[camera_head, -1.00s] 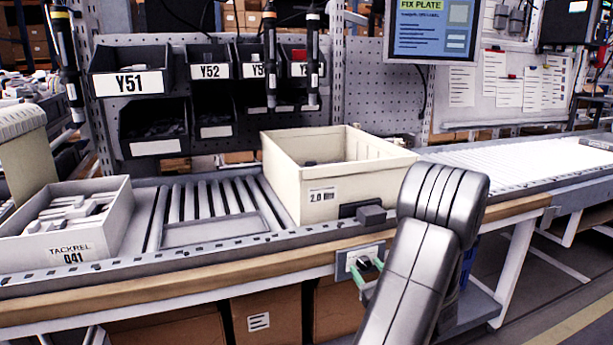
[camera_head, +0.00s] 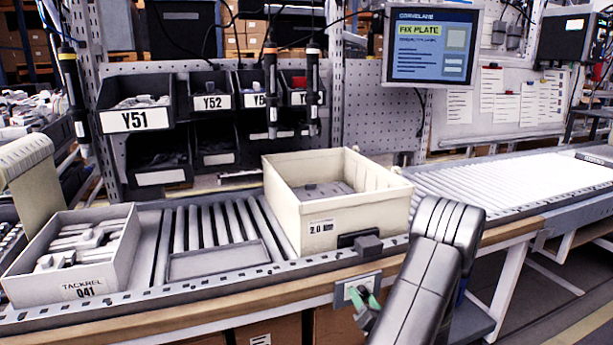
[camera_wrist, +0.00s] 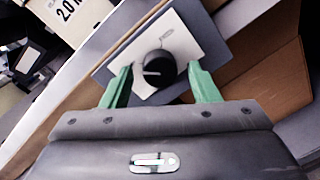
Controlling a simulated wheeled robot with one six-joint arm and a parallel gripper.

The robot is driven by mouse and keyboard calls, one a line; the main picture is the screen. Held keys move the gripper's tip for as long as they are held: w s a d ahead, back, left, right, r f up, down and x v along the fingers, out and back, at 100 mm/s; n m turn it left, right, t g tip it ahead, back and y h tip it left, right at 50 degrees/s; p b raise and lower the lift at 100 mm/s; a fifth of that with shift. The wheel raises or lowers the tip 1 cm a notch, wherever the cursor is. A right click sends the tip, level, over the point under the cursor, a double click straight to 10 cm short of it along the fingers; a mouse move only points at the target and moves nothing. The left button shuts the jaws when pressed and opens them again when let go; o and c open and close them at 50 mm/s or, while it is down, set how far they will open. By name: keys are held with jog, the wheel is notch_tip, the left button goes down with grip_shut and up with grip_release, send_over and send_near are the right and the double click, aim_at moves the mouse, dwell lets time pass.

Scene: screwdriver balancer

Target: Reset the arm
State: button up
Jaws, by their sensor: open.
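My gripper (camera_head: 368,303) is low at the front edge of the conveyor bench, beside a pale switch plate (camera_head: 347,289). In the wrist view, its two green fingers (camera_wrist: 160,86) are open, one on each side of a round black knob (camera_wrist: 159,68). A gap shows between each finger and the knob. The knob sits on a white panel with a grey border (camera_wrist: 196,32). I cannot tell how far the fingertips are from the panel. Nothing is held. In the head view, my arm partly blocks the bench front.
A cream bin (camera_head: 360,213) marked 2.0 stands on the rollers above the switch. A grey tray (camera_head: 80,289) of parts is at left. Labelled bins (camera_head: 137,122) and hanging tools (camera_head: 272,90) are behind. Cardboard boxes (camera_wrist: 262,62) are under the bench. Rollers at right are clear.

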jog(key=m+p, duration=0.1)
jog(key=p, duration=0.1)
jog(key=m+p, duration=0.1)
jog(key=m, duration=0.1)
jog(key=shift+r+p, duration=0.25)
jog(key=shift+p, duration=0.1)
jog(key=shift+f+m+p, duration=0.1)
jog(key=shift+m+p, duration=0.25)
jog(key=shift+m, duration=0.25)
